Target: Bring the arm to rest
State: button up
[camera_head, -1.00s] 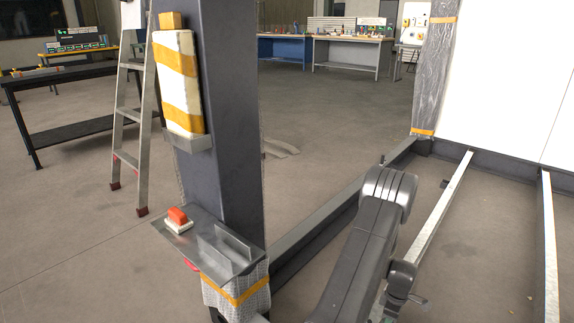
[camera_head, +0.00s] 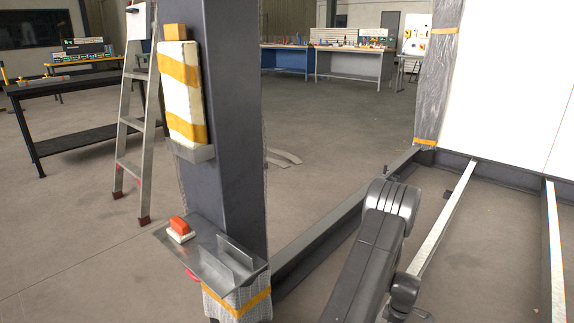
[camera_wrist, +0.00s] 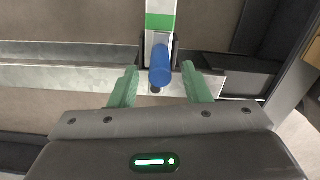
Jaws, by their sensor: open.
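My gripper (camera_wrist: 160,88) shows in the wrist view with its two green fingers spread apart. It is open. A blue cylindrical thing (camera_wrist: 160,66) shows between and beyond the fingertips, in front of a pale upright bar with a green band (camera_wrist: 160,20). I cannot tell how far it is from the fingers, but the fingers are not closed on it. In the head view my arm rises from the bottom right, and my gripper cannot be made out there.
Floor beams (camera_head: 445,225) run on the right beside a white panel (camera_head: 505,90). A ladder (camera_head: 137,120) and a black table (camera_head: 75,88) stand at the left.

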notch_tip(320, 180, up, 11)
jog(key=p, duration=0.4)
notch_tip(320, 180, down, 14)
jog(key=b, duration=0.6)
jog(key=shift+f, duration=0.25)
jog(key=shift+s+a+r+m+p, duration=0.2)
jog(key=shift+r+m+p, duration=0.15)
jog(key=shift+r+m, duration=0.1)
jog(key=shift+s+a+m, duration=0.3)
jog(key=shift+a+m, duration=0.05)
jog(key=shift+m, duration=0.5)
